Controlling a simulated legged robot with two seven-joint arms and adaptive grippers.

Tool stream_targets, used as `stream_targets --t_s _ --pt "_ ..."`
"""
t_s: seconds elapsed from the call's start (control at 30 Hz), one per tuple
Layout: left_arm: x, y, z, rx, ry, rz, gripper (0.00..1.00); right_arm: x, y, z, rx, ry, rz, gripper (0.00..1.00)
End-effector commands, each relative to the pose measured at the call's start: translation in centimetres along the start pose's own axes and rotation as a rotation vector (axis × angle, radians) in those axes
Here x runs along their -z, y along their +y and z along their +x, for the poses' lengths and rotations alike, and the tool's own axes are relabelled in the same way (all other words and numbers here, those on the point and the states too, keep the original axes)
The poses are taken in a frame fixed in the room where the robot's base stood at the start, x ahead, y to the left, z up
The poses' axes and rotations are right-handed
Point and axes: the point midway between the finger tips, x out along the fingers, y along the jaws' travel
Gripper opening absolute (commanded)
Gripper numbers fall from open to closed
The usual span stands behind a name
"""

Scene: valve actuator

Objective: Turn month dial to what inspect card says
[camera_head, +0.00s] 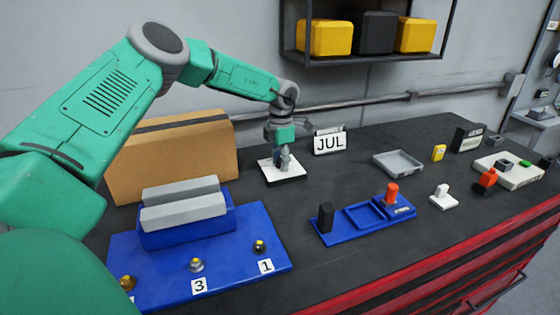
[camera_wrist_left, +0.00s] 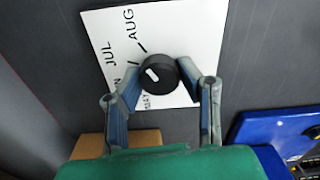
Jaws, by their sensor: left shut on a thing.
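The inspect card (camera_head: 330,142) stands upright at the back of the bench and reads JUL. The month dial is a black round knob (camera_wrist_left: 158,74) on a white plate (camera_wrist_left: 190,25), and the plate also shows in the head view (camera_head: 291,175). In the wrist view JUL and AUG read clearly on the plate; MAY and another label are partly hidden. A short white mark lies on the left of the knob; I cannot tell which month it points to. My left gripper (camera_wrist_left: 160,85) is shut on the knob, one finger on each side; it also shows in the head view (camera_head: 283,156).
A cardboard box (camera_head: 175,160) stands left of the plate, behind a blue base (camera_head: 235,280) with grey blocks. A blue tray (camera_head: 340,236), a grey tray (camera_head: 398,163) and small parts lie to the right. A shelf (camera_head: 370,59) hangs above.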

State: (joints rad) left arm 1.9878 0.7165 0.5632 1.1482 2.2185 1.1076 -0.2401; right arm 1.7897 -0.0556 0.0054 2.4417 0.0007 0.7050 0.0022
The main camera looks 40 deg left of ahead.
Motion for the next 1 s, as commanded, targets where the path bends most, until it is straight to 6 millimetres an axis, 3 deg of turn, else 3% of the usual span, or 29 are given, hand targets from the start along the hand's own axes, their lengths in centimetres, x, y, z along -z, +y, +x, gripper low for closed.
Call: stream_targets --t_s 0.47,1.0 --pt "0.01 0.59 -0.35 -0.006 -0.011 -0.048 0.03 0.02 0.02 0.03 0.0 0.0 0.001 0.4" --pt "-0.34 0.75 -0.76 -0.006 -0.024 -0.432 0.02 0.02 0.05 0.08 -0.001 0.0 0.001 0.4"
